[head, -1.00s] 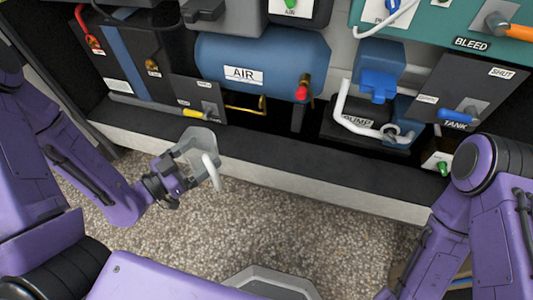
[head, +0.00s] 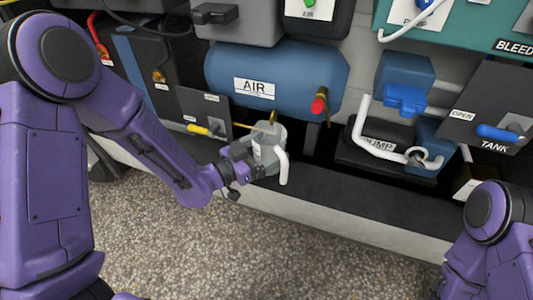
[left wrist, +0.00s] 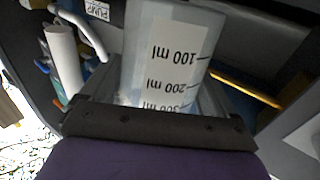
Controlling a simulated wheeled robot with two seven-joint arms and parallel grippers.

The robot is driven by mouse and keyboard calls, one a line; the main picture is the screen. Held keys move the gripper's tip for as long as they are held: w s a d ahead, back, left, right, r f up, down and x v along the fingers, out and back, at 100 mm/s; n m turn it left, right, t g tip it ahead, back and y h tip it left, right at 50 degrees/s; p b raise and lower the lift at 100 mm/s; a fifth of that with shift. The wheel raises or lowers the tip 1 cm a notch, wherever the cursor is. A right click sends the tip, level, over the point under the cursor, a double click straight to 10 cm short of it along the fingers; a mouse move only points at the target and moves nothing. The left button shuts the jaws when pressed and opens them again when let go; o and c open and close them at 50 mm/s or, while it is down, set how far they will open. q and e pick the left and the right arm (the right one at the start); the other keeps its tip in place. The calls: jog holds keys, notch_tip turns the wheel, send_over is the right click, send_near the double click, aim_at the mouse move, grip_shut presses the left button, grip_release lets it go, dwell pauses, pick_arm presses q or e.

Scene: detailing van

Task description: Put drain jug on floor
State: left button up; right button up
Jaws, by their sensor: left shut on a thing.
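The drain jug (head: 268,146) is a clear grey jug with a white handle, held at the edge of the van's dark sill, below the blue air tank. In the left wrist view the jug (left wrist: 178,45) fills the middle, and its millilitre scale reads upside down. My left gripper (head: 252,163) is shut on the jug. The gravel floor (head: 190,235) lies below and in front of the sill. My right gripper is out of view; only part of that arm shows at the lower right.
The blue air tank (head: 275,80) with a red-capped valve hangs just above the jug. A yellow-handled valve (head: 203,131) is to its left. The pump (head: 385,150) with white pipe stands to the right. The floor in front of the sill is clear.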

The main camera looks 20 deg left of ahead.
pick_arm(q)
jog(key=shift+w+f+b, duration=0.2)
jog(key=shift+f+b, duration=0.15)
jog(key=shift+f, duration=0.4)
jog(key=shift+d+f, duration=0.1)
jog(key=o, duration=0.9)
jog(key=shift+s+r, duration=0.1)
jog(key=shift+r, duration=0.1)
jog(key=p+v, duration=0.1)
jog(key=v, duration=0.7)
jog(key=p+v, duration=0.1)
jog(key=v, duration=0.3)
jog(key=shift+p, duration=0.4)
